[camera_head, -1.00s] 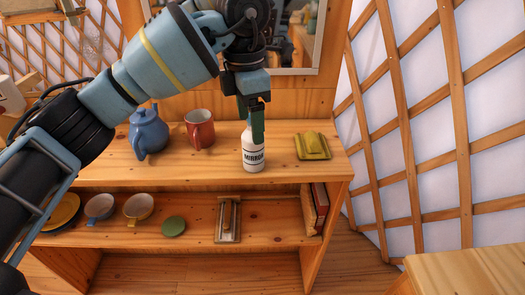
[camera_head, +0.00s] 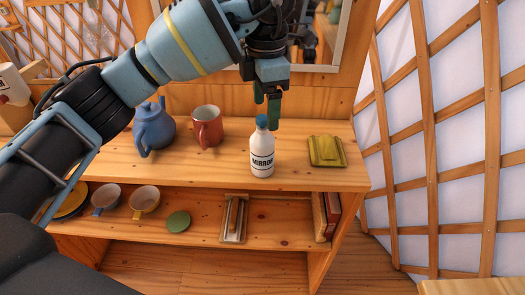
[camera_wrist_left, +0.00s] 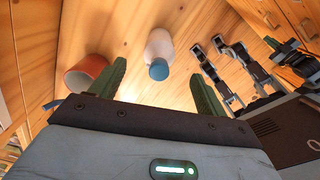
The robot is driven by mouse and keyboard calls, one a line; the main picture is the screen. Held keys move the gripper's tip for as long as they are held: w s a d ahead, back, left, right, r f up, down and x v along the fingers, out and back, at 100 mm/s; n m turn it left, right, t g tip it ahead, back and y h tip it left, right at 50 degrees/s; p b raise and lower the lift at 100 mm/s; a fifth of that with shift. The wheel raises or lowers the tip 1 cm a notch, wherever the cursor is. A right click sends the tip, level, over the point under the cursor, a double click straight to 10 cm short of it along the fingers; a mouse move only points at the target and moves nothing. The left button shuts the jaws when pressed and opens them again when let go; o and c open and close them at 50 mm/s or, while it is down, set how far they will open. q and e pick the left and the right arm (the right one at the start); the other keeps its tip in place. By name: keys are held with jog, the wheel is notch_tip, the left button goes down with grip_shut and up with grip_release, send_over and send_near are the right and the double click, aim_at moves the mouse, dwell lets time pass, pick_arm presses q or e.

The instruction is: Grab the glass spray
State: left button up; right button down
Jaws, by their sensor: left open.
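The glass spray looks like a white bottle (camera_head: 262,157) with a blue cap and a label reading "MIRROR". It stands upright on the top shelf board. My left gripper (camera_head: 267,104) is open and empty, just above and behind the bottle's cap in the head view. In the left wrist view the bottle (camera_wrist_left: 158,48) shows beyond the open fingers, its cap in line with the gap between them. I see no contact between fingers and bottle.
A red mug (camera_head: 207,126) and a blue teapot (camera_head: 153,128) stand left of the bottle. A yellow-green butter dish (camera_head: 327,151) lies to its right. A mirror (camera_head: 318,45) is behind. The lower shelf holds cups, a green disc (camera_head: 178,221) and books (camera_head: 327,213).

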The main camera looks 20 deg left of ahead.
aim_at(262, 129)
pick_arm(q)
jog(key=shift+w+f, duration=0.15)
jog(key=shift+f, duration=0.4)
jog(key=f, duration=0.4)
jog(key=shift+s+a+f+p, duration=0.2)
jog(key=shift+s+a+p, duration=0.1)
jog(key=shift+s+p, duration=0.1)
jog(key=shift+f, duration=0.4)
pick_arm(e)
jog(key=shift+w+r, duration=0.45)
jog(key=shift+w, duration=0.2)
pick_arm(q)
jog(key=c, duration=1.5)
jog(key=shift+r, duration=0.1)
pick_arm(e)
jog(key=shift+s+f, duration=0.1)
jog(key=shift+s, duration=0.35)
